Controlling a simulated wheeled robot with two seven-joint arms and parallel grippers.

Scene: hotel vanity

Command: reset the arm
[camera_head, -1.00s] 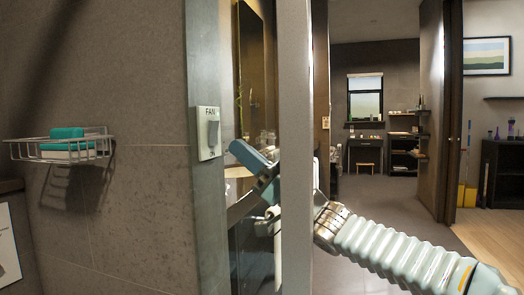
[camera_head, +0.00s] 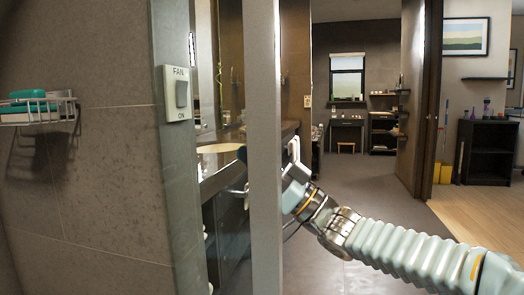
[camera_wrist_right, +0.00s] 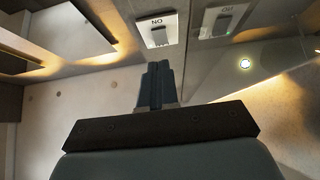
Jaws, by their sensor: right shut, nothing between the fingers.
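My right arm comes in from the lower right in the head view, reaching behind a pale vertical post. Most of my right gripper is hidden behind that post; only a small dark tip (camera_head: 242,154) shows at its left edge. In the wrist view my right gripper (camera_wrist_right: 158,68) has its dark fingers together with nothing between them. The fan switch (camera_head: 178,93), marked FAN and ON, is on the wall left of the post, apart from the gripper. It also shows beyond the fingertips in the wrist view (camera_wrist_right: 159,30). My left gripper is not in view.
The pale post (camera_head: 264,190) stands close to my right arm. A wire soap rack (camera_head: 40,107) with a teal item hangs at the left. A vanity counter with a basin (camera_head: 220,148) lies behind the glass. Open floor (camera_head: 375,190) extends right of the post.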

